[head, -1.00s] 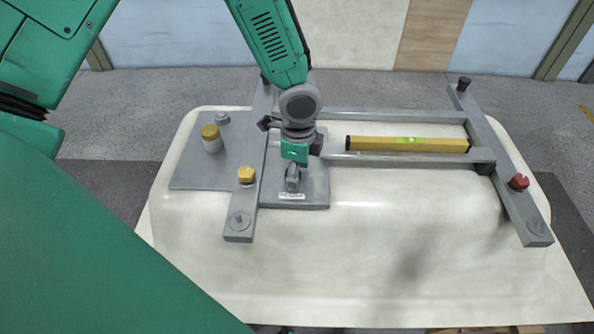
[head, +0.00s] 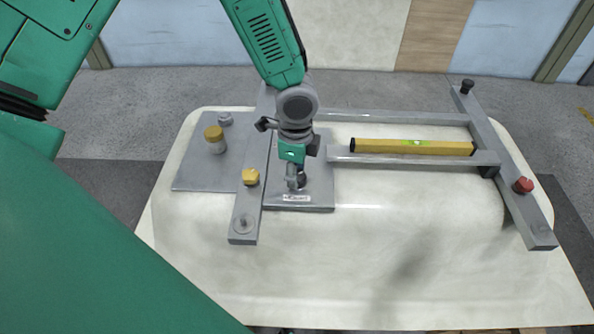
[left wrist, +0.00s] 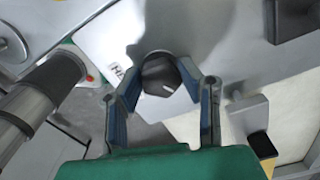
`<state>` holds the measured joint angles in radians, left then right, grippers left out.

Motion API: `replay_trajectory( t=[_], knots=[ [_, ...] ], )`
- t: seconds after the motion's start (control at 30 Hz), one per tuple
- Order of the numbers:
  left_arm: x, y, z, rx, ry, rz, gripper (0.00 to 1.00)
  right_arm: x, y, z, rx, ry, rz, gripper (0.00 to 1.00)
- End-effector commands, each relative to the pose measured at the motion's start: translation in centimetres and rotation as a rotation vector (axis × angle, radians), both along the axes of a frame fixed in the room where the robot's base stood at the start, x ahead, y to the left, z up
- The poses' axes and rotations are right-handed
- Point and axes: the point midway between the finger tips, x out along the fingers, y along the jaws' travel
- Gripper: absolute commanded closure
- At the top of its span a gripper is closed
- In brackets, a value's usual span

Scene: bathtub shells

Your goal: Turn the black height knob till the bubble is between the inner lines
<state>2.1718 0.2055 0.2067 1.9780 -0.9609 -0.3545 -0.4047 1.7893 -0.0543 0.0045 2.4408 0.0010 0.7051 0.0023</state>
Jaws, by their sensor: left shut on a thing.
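My left gripper (head: 297,180) points down at the small plate on the left side of the grey frame (head: 400,117). In the left wrist view its two fingers (left wrist: 163,88) stand on either side of a black knob (left wrist: 160,72) with a pale mark and are shut on it. In the head view the gripper mostly hides this knob. A yellow spirit level (head: 440,148) lies along the frame to the right. Its green vial (head: 416,143) is near the middle; the bubble's place against the lines is too small to tell. My right gripper is not in view.
The frame lies on a pale tub shell (head: 380,270). A yellow knob (head: 250,176), a yellow-capped post (head: 214,138), a red knob (head: 523,185) and another black knob (head: 467,86) stand around it. The shell's front is clear.

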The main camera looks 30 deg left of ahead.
Motion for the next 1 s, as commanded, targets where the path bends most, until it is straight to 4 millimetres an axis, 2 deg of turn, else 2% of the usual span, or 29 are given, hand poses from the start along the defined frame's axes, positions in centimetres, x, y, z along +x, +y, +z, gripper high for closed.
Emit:
replay_trajectory(
  t=[0.27, 0.53, 0.83, 0.87, 0.9, 1.0],
  knots=[
    [0.4, -0.4, 0.3, -0.004, -0.011, 0.030, 0.97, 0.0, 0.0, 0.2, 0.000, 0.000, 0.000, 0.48],
    [0.5, -0.6, 0.4, -0.006, -0.012, 0.260, 0.97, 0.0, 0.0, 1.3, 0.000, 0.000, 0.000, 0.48],
    [0.6, -0.6, 0.3, -0.009, -0.015, 0.278, 0.97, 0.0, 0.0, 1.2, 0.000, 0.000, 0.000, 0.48],
    [0.7, -0.6, 0.3, -0.010, -0.017, 0.278, 0.57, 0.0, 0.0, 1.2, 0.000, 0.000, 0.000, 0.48],
    [0.6, -0.6, 0.3, -0.009, -0.015, 0.277, 0.48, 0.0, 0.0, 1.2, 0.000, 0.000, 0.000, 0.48],
    [0.5, -0.5, 0.2, -0.006, -0.011, 0.278, 0.48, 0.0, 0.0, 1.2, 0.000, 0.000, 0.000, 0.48]
  ],
)
